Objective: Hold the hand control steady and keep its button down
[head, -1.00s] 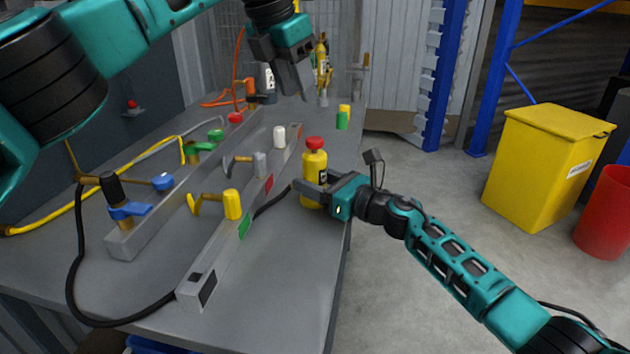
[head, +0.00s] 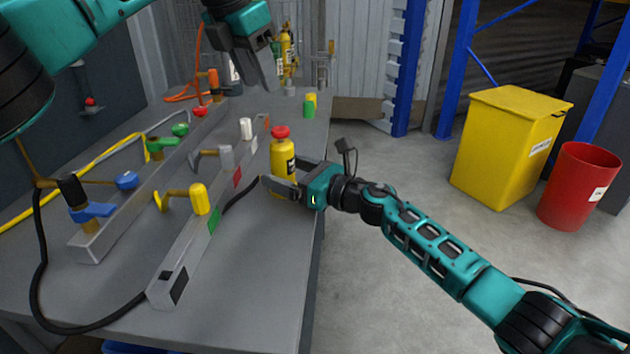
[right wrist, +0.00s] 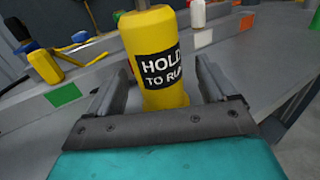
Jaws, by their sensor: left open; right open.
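The hand control (head: 283,158) is a yellow upright cylinder with a red button (head: 280,132) on top, standing on the grey bench. In the right wrist view its body (right wrist: 148,35) carries a black "HOLD TO RUN" label, and its top is cut off. My right gripper (head: 288,177) is open around its lower body, with one finger on each side; in the right wrist view a gap shows at least on the right side. My left gripper (head: 272,75) is open, pointing down, above and behind the control, apart from the button.
A grey rail (head: 168,286) with yellow, grey and white levers runs left of the control. A second rail (head: 92,246) with valves lies further left. A black cable curves over the bench. A yellow bin (head: 500,150) and red bin (head: 580,185) stand on the floor to the right.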

